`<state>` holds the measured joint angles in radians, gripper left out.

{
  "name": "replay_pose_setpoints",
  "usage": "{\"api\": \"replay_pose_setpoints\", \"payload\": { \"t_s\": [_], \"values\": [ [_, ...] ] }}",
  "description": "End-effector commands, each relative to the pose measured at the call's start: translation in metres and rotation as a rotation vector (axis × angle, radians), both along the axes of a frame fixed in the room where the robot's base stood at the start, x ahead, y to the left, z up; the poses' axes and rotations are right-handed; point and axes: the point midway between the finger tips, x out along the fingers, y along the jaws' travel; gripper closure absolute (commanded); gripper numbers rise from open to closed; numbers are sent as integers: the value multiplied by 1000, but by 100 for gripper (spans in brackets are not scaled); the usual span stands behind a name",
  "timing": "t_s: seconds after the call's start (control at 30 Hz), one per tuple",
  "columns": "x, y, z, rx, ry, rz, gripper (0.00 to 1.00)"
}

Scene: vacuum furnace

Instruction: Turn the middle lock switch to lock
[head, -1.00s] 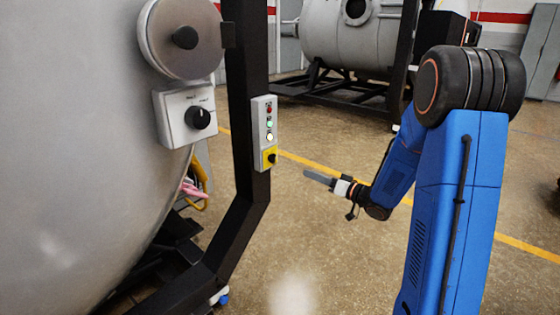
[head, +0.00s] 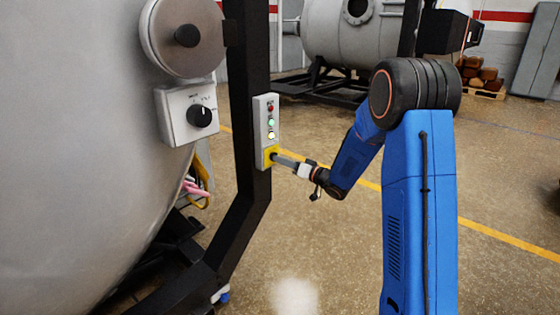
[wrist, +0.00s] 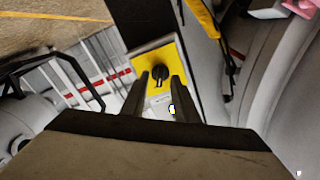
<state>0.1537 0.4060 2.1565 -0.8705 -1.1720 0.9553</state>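A white box with a black rotary switch (head: 199,116) and small unreadable labels is on the furnace's side in the head view. On the dark post beside it is a panel whose yellow base has another black knob; in the wrist view this knob (wrist: 159,73) sits on its yellow plate (wrist: 172,55). I cannot tell which one is the middle lock switch. My gripper (head: 277,158) is at the yellow base, away from the white box. In the wrist view its fingers (wrist: 160,84) are apart, with the yellow-plate knob between their tips; contact is not clear.
The large grey furnace (head: 80,150) fills the left, with a round flange (head: 182,38) above the white box. The dark post (head: 248,60) carries the panel with lights (head: 266,115). The floor to the right is open.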

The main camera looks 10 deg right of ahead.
Motion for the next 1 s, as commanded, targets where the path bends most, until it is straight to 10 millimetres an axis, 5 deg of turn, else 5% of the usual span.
{"api": "replay_pose_setpoints", "payload": {
  "t_s": [0.53, 0.67, 1.0],
  "values": [
    [15, 11, 0, 0, 0, 0, 73],
    [15, 11, 0, 0, 0, 0, 100],
    [15, 11, 0, -17, -12, 0, 100]
  ]
}}
